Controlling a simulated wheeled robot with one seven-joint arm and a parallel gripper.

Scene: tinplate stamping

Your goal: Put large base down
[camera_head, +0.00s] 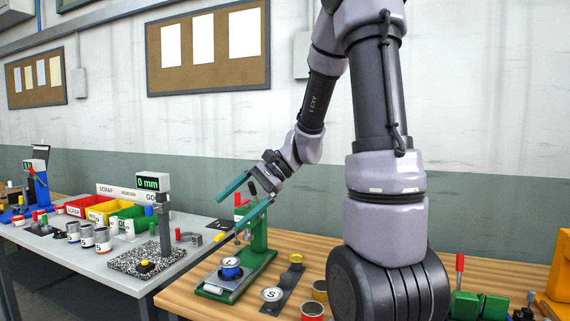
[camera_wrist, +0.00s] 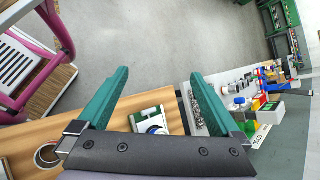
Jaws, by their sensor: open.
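My gripper (camera_head: 230,213) is open, with its teal fingers spread above and beside the green press (camera_head: 258,241). In the wrist view my gripper (camera_wrist: 159,73) has nothing between its fingertips. A blue round piece with a pale top (camera_head: 231,270) sits on the press bed (camera_head: 218,291), apart from the fingers. In the wrist view the blue-rimmed piece (camera_wrist: 155,129) is partly hidden by my gripper's body. A silver disc marked S (camera_head: 272,294) lies on a dark strip on the wooden table. I cannot tell for certain which piece is the large base.
Open tins (camera_head: 312,311) stand at the wooden table's (camera_head: 183,297) front edge. On the left, a grey table (camera_head: 50,243) holds a gauge reading 0 mm (camera_head: 148,182), several tins and red, yellow and green bins (camera_head: 128,216). A pink frame (camera_wrist: 30,72) stands nearby.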

